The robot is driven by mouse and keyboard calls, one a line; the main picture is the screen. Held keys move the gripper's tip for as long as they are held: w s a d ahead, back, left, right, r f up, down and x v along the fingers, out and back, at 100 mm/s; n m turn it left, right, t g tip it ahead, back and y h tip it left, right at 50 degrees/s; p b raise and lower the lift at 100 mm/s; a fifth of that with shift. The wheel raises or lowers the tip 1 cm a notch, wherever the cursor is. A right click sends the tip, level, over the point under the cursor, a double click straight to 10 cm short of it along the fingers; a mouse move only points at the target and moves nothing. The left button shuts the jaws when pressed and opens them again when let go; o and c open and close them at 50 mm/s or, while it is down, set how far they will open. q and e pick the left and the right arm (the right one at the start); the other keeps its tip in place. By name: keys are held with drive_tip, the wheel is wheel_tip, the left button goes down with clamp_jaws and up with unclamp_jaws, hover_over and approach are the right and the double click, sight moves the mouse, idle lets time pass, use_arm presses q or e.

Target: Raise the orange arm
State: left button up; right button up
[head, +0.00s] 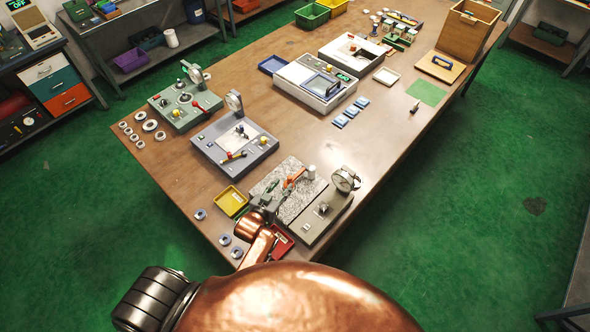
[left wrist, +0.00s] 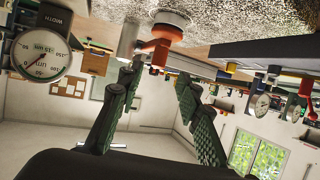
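The orange arm (head: 294,177) lies over a speckled granite plate (head: 300,203) on a grey measuring device with a dial gauge (head: 344,180). In the left wrist view, which looks upside down, the orange arm (left wrist: 161,32) is at the top middle, its knob end just beyond my fingertips. My left gripper (head: 272,198) is low over the near side of the plate, beside the orange arm. In the left wrist view its two green fingers (left wrist: 157,88) are apart with nothing between them. Contact with the orange arm cannot be told. My right gripper is not in view.
A yellow tray (head: 231,201) and a red tray (head: 283,240) flank my left gripper, with loose rings (head: 225,239) at the table's near edge. A blue-grey fixture (head: 234,145) and a green-grey fixture (head: 184,105) stand to the left. The table right of the gauge is clear.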

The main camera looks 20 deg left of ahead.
sight(290, 177)
use_arm(q)
drive_tip(key=shift+w+f, duration=0.15)
drive_tip(key=shift+w, duration=0.45)
drive_tip(key=x, duration=0.6)
drive_tip(key=shift+d, duration=0.15)
drive_tip(key=shift+w, duration=0.1)
clamp_jaws()
